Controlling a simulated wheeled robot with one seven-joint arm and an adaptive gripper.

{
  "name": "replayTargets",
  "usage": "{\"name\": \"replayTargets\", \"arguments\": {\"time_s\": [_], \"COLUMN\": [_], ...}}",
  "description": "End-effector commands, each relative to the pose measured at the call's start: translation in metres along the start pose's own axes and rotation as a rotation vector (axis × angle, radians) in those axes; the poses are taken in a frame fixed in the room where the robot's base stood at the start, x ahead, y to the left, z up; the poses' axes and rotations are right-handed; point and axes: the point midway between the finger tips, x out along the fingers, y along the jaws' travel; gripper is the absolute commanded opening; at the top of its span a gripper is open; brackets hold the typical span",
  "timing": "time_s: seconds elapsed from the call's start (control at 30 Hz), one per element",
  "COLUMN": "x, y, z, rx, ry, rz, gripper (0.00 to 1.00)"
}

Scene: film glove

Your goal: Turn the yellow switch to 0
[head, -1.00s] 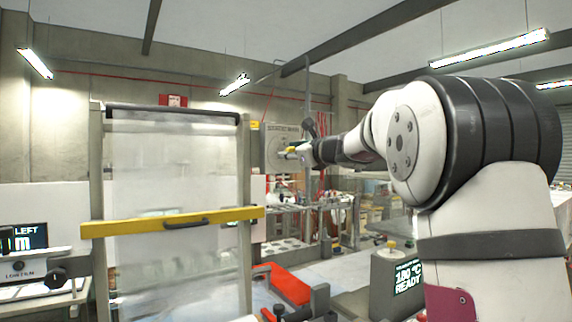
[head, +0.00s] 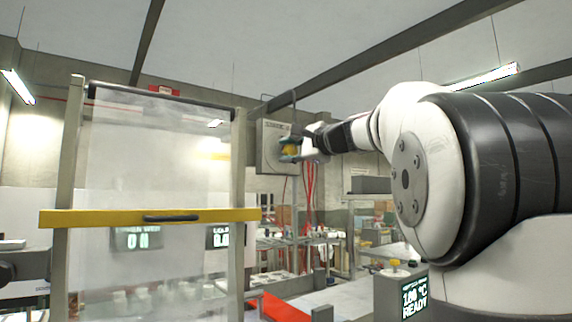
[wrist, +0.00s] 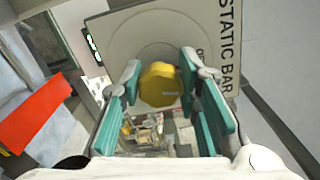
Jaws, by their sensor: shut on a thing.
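The yellow switch (wrist: 160,84) is a rounded knob on a grey panel (wrist: 122,30) lettered "STATIC BAR". In the wrist view it sits between the two teal fingers of my gripper (wrist: 163,100), which is shut on it. Part of the panel's lettering is cut off, and the 0 mark is not legible. In the head view my gripper (head: 289,148) is at the panel box (head: 268,146), with the yellow switch (head: 290,151) partly hidden by the fingers.
A clear-fronted cabinet with a yellow bar (head: 110,217) stands at left. Red cables (head: 309,190) hang below the panel. A heater unit reading 180 °C READY (head: 412,297) stands at lower right. An orange-red strip (head: 284,308) lies below.

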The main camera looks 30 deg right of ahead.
Motion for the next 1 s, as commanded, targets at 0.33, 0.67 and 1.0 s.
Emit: {"name": "replayTargets", "arguments": {"time_s": [0.33,0.67,1.0], "x": [0.0013,0.0009,0.0009], "y": [0.0031,0.0021,0.0021], "z": [0.0004,0.0008,0.0009], "rx": [-0.198,-0.259,-0.261], "ry": [-0.003,-0.003,-0.004], "rz": [0.002,0.002,0.002], "gripper": [0.02,0.02,0.02]}}
